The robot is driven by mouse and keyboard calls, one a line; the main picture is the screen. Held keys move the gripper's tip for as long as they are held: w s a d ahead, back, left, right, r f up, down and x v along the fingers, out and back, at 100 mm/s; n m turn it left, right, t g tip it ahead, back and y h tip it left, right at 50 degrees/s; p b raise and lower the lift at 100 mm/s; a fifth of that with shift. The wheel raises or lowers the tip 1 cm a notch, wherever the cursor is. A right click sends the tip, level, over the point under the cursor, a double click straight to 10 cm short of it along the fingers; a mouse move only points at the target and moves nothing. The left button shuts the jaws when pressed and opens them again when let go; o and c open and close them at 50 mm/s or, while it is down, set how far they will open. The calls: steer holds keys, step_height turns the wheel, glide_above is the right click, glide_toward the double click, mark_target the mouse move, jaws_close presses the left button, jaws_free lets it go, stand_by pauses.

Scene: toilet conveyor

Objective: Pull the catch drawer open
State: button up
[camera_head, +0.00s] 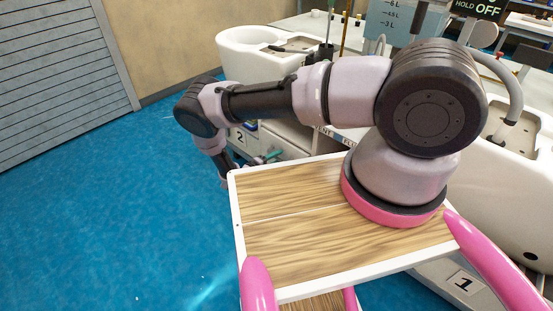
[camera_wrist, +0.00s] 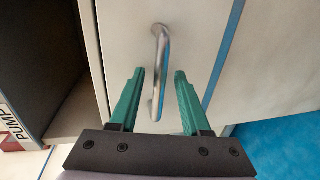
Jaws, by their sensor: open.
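In the wrist view, a pale flat front (camera_wrist: 185,30), which looks like the catch drawer's, carries a curved metal bar handle (camera_wrist: 161,45). My gripper (camera_wrist: 160,73) is open, with its two green fingers on either side of the handle. Gaps show between the handle and both fingers, so it is not gripped. The handle's lower end is near the dark gripper body. In the head view, a green finger of my gripper (camera_head: 272,155) shows low beside the cabinet marked 2. My arm and the wooden top hide much of the drawer there.
A dark recess (camera_wrist: 70,70) and a PUMP label (camera_wrist: 8,130) lie left of the front in the wrist view. In the head view, a white basin unit (camera_head: 245,50) stands behind my arm. The blue floor (camera_head: 110,190) at left is clear.

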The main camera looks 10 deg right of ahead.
jaws_close()
stand_by(1.5)
